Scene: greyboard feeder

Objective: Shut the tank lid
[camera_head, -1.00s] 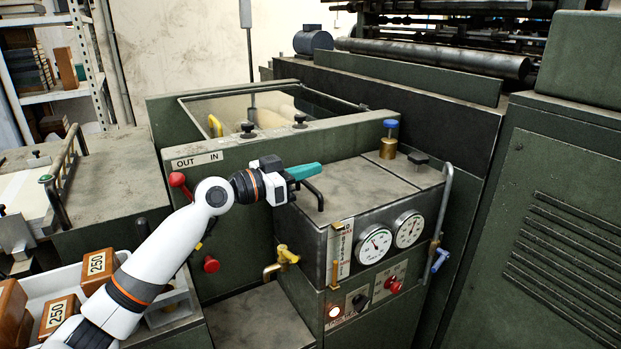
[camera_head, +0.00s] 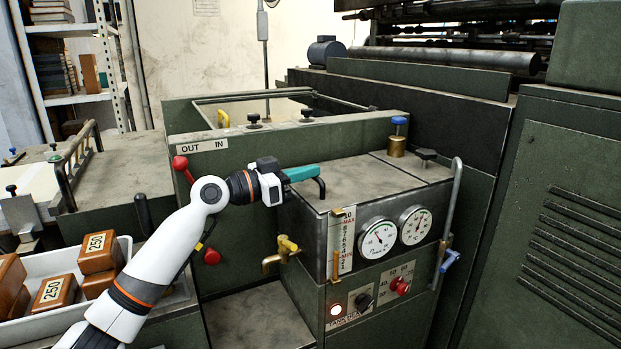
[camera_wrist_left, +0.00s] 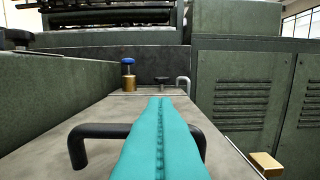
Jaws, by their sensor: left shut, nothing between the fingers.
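The tank lid (camera_head: 365,176) is a worn grey plate lying flat on top of the green tank box with gauges. I see no gap under it. Its black bar handle (camera_head: 321,187) is near the left edge and also shows in the left wrist view (camera_wrist_left: 98,131). My left gripper (camera_head: 317,171) has teal fingers pressed together with nothing between them. In the left wrist view the fingers (camera_wrist_left: 160,103) lie across the handle's middle and hide it. They appear above the handle; I cannot tell whether they touch. My right gripper is out of view.
A brass fitting with a blue cap (camera_head: 397,140) and a black knob (camera_head: 426,155) stand at the lid's back. A green wall (camera_head: 290,145) runs along its left. Two gauges (camera_head: 378,237) and a yellow tap (camera_head: 287,245) are on the box sides. A red-knobbed lever (camera_head: 180,163) is near my arm.

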